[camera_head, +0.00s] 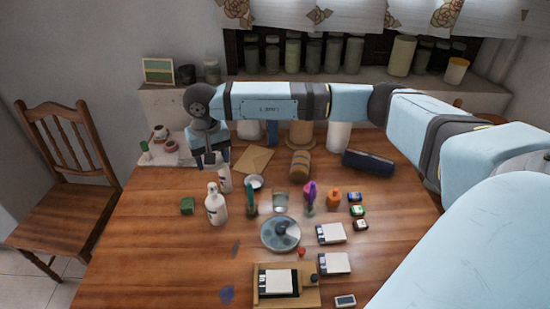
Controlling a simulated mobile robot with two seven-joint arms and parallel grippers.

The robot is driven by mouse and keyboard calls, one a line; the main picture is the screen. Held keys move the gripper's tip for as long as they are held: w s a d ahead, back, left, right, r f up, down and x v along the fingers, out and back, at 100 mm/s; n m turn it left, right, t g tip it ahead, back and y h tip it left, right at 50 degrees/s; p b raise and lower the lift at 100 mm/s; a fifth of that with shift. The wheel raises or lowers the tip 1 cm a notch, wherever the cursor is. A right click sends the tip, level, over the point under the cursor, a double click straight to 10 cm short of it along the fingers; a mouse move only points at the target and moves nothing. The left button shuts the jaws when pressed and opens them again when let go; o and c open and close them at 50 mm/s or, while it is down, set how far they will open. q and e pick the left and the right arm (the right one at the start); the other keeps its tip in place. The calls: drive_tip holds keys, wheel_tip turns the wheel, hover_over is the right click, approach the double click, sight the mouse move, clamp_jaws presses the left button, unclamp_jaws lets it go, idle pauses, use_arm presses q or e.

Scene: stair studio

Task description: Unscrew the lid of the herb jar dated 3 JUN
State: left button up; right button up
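My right arm reaches in from the right across the back of the table. Its gripper (213,161) points down at the left rear of the table, just behind a small white bottle or jar (225,179) with a dark band. I cannot tell whether they touch or whether the fingers are open. No date is legible anywhere, so I cannot tell which thing is the jar dated 3 JUN. Several jars (293,54) with pale and greenish contents stand in the back window recess. My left gripper is not in view.
A white pump bottle (216,207) stands in front of the small bottle. A chair (65,190) stands left.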

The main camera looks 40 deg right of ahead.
drive_tip(key=d+f+m, duration=0.3)
drive_tip(key=d+m, duration=0.1)
drive_tip(key=d, duration=0.6)
drive_tip(key=f, duration=1.9)
drive_tip(key=shift+w+a+f, duration=0.1)
drive_tip(key=shift+w+f, duration=0.1)
drive_tip(key=shift+f, duration=0.15)
drive_tip(key=shift+f, duration=0.15)
drive_tip(key=o, duration=1)
wheel_tip(320, 180, up, 12)
drive_tip(key=shift+r, duration=0.2)
